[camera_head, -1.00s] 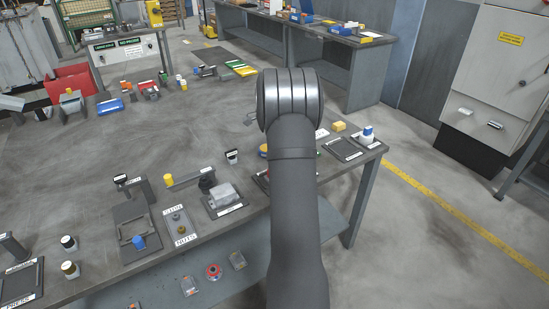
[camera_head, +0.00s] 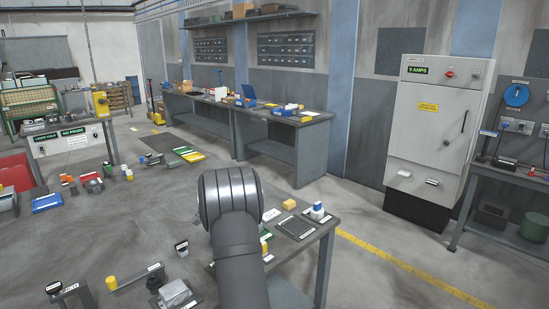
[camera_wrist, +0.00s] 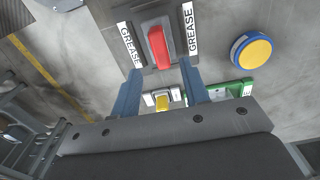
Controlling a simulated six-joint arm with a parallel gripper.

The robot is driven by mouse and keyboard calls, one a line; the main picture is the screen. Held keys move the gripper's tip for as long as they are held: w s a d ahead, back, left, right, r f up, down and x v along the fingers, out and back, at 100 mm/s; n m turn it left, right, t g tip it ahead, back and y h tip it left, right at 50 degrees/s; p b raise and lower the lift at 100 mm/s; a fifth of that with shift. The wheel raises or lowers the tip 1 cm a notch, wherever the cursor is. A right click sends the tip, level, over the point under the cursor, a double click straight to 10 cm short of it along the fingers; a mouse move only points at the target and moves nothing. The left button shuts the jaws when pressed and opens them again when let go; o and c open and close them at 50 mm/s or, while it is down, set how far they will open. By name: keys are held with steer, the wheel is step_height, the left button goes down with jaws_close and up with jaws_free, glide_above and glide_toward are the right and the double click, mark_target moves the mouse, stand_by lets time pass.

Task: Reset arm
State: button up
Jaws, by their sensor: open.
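My gripper (camera_wrist: 160,70) shows in the wrist view as two blue fingers spread apart, with nothing held between them. Past the fingertips is a red block (camera_wrist: 158,47) on a dark plate with GREASE labels on both sides (camera_wrist: 130,45). A small yellow-topped piece (camera_wrist: 162,103) and a green-edged item (camera_wrist: 232,88) show near and beyond the fingers; whether they touch is not clear. In the head view my dark arm stands over the near bench and hides my gripper.
A round yellow and blue tin (camera_wrist: 251,52) lies right of the plate. In the head view, a yellow block (camera_head: 289,204) and a white-and-blue bottle (camera_head: 317,211) stand on the near bench's right end. A grey cabinet (camera_head: 436,130) stands at right. Open floor lies beyond the bench.

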step_height(320, 180, down, 7)
step_height(320, 180, up, 2)
steer(key=shift+r, duration=0.85)
